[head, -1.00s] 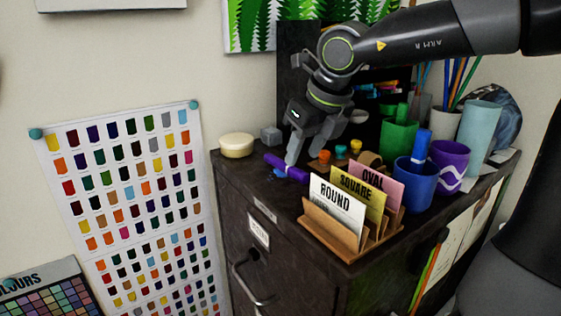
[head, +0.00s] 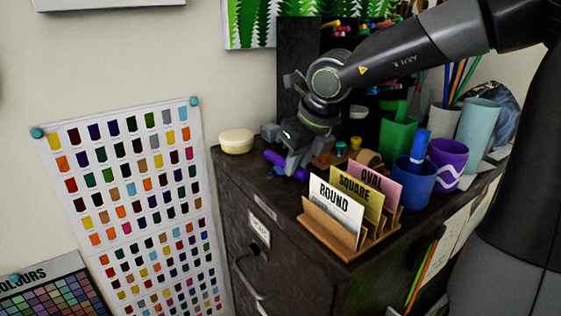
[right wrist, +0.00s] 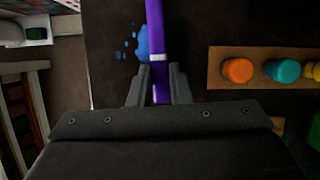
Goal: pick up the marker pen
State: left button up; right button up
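The purple marker pen (right wrist: 155,35) lies on the dark cabinet top and runs between the fingers of my right gripper (right wrist: 160,72) in the right wrist view. The fingers sit close against both of its sides and look shut on it; a pale band shows on the pen. In the head view the right gripper (head: 296,168) is low over the cabinet top and hides part of the marker pen (head: 277,159). The pen still appears to be at the surface. My left gripper is not in view.
A wooden card holder (head: 330,233) with shape cards stands close in front. A board with orange, teal and yellow caps (right wrist: 260,52) lies right of the pen. A cream round tub (head: 236,141), a grey block and several cups (head: 414,182) stand around. A blue splash (right wrist: 142,42) marks the surface.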

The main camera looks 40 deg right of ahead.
grip_shut()
jog(key=shift+r, duration=0.15)
jog(key=shift+w+r, duration=0.1)
jog(key=shift+r, duration=0.25)
notch_tip(320, 180, up, 5)
jog(key=shift+r+b, duration=0.2)
jog(key=shift+b, duration=0.2)
jog(key=shift+f+b, duration=0.75)
jog(key=shift+b, duration=0.5)
jog(key=shift+r, duration=0.1)
